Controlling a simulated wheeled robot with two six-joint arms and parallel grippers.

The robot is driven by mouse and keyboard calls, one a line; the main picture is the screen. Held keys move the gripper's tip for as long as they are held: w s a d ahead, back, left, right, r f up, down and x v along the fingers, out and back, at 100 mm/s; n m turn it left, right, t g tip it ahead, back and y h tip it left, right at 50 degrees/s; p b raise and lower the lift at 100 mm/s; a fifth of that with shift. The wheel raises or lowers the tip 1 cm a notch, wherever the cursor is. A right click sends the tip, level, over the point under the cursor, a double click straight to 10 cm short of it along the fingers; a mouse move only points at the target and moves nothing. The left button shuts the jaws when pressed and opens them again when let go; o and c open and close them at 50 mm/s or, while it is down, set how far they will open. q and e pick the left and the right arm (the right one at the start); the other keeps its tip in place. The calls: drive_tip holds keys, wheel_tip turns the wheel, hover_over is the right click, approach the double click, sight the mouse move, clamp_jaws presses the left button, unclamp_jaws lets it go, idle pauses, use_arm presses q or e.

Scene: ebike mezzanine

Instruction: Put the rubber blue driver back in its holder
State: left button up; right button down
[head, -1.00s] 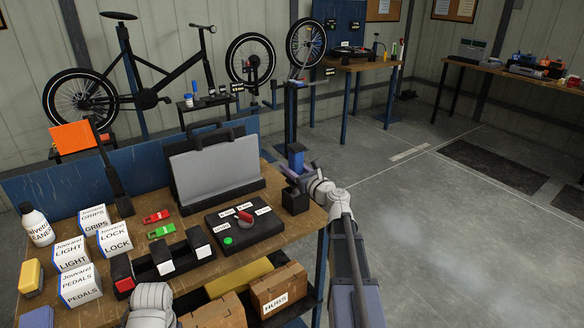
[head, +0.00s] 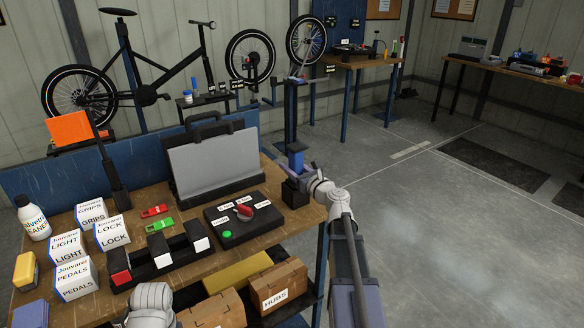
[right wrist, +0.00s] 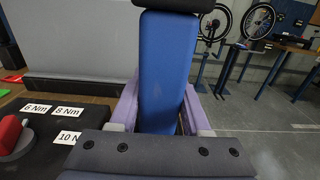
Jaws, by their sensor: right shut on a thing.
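My right gripper (head: 302,176) is shut on the blue driver (head: 296,159), which stands about upright at the right end of the workbench. In the right wrist view the driver's broad blue grip (right wrist: 166,70) with a black cap sits between my purple fingers. A small black block (head: 294,195), which looks like the holder, is directly below the gripper at the bench's right edge. The driver's lower end is hidden, so I cannot tell whether it is in the block. Only part of my left arm shows at the bottom; its gripper is out of view.
A black box (head: 243,219) with torque labels and a red knob lies left of the block. A grey-fronted case (head: 212,163) stands behind. A black slotted rack (head: 180,254), white boxes (head: 76,277) and cardboard boxes (head: 278,287) are further left and below. Open floor lies right.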

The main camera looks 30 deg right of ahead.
sight(299, 172)
drive_tip(key=shift+c, duration=1.4)
unclamp_jaws()
drive_tip(key=s, duration=0.8)
drive_tip(key=shift+d, duration=0.25)
drive_tip(key=shift+w, duration=0.1)
drive_tip(key=shift+w, duration=0.1)
